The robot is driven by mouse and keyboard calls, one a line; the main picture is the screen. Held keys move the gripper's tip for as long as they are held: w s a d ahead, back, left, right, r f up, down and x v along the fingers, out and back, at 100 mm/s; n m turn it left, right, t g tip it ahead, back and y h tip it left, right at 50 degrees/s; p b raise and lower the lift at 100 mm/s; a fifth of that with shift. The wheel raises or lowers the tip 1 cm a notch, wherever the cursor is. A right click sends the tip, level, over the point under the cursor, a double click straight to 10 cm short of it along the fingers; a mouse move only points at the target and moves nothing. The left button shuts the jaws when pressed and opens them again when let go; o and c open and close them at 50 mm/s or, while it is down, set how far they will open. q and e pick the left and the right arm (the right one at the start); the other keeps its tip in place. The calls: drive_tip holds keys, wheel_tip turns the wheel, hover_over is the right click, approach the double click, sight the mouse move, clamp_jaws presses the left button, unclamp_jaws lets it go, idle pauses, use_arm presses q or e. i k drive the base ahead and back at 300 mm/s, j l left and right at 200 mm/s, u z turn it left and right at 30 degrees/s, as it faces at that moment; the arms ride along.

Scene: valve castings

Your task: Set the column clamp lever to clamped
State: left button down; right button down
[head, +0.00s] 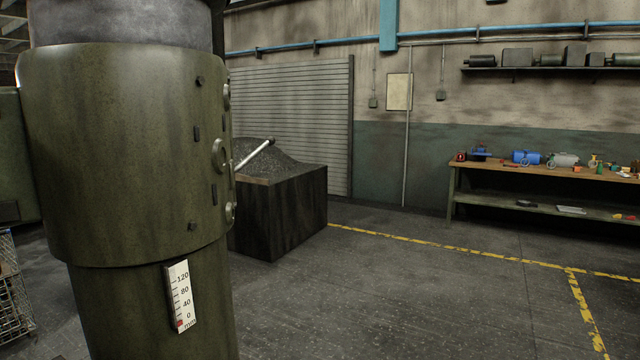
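A large olive-green column with a thick sleeve (120,160) fills the left of the head view. The clamp lever (255,154) is a pale metal rod on the sleeve's right side, rising to the right from a round hub (218,155) to a dark-tipped end. No label for its positions can be seen. A white scale plate (180,297) on the column below reads 0 to 120 mm, with a red mark near 0. Neither of my grippers is in view.
A dark bin heaped with grey granules (285,210) stands behind the lever. A workbench with valve parts (540,168) is at the right wall. A wire crate (12,290) is at lower left. The floor (400,290) between column and bench is clear, with yellow lines.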

sight(269, 141)
drive_tip(key=i+l+u, duration=0.15)
drive_tip(key=i+u, duration=0.15)
drive_tip(key=i+l+u, duration=0.3)
drive_tip(key=i+l+z, duration=0.1)
drive_tip(key=i+l, duration=0.2)
drive_tip(key=i, duration=0.2)
drive_tip(key=i+l+z, duration=0.15)
drive_tip(key=i+l, duration=0.15)
drive_tip(key=i, duration=0.2)
drive_tip(key=i+l+z, duration=0.1)
drive_tip(key=i, duration=0.4)
drive_tip(key=i+l+z, duration=0.15)
drive_tip(key=i+l, duration=0.15)
drive_tip(key=i, duration=0.2)
drive_tip(key=i+l+z, duration=0.1)
drive_tip(key=i, duration=0.4)
